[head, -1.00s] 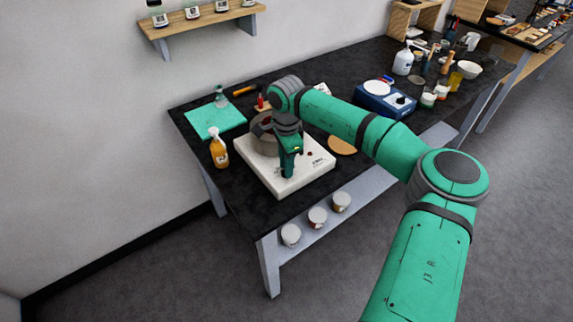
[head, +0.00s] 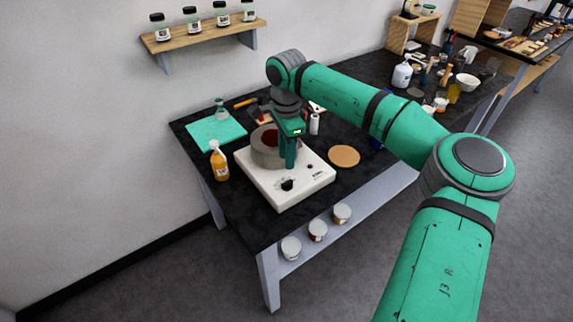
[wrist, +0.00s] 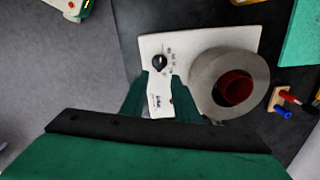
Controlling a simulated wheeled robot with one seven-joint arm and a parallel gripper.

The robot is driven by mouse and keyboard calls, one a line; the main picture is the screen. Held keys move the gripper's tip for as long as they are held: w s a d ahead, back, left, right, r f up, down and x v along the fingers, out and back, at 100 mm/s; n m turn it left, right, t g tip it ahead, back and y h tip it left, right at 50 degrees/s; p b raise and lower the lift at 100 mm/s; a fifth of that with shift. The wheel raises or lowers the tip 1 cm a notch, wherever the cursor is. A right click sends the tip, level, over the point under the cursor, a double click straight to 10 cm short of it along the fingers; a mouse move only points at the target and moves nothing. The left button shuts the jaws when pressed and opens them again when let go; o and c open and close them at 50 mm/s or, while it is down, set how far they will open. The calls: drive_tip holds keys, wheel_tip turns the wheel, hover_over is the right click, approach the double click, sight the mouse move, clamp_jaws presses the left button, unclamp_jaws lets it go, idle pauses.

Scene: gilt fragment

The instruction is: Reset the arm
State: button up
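My arm reaches from the right over the black bench (head: 232,222). My gripper (head: 289,166) points down above a white hotplate-like device (head: 312,190) with a black knob, beside a round grey vessel (head: 266,157) with a dark red inside. In the wrist view, the two green fingers stand apart with nothing held between them (wrist: 161,88). The white device (wrist: 235,40) shows below and between them, and the grey vessel (wrist: 208,80) is to their right. The fingers look clear of the device, but the exact height is hard to tell.
An orange bottle (head: 219,162) and a turquoise mat (head: 205,134) are to the left. A round cork-coloured disc (head: 344,156) lies right of the device. Several bottles and beakers crowd the far right end. A wall shelf (head: 200,36) holds jars.

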drive_tip(key=shift+r, duration=0.55)
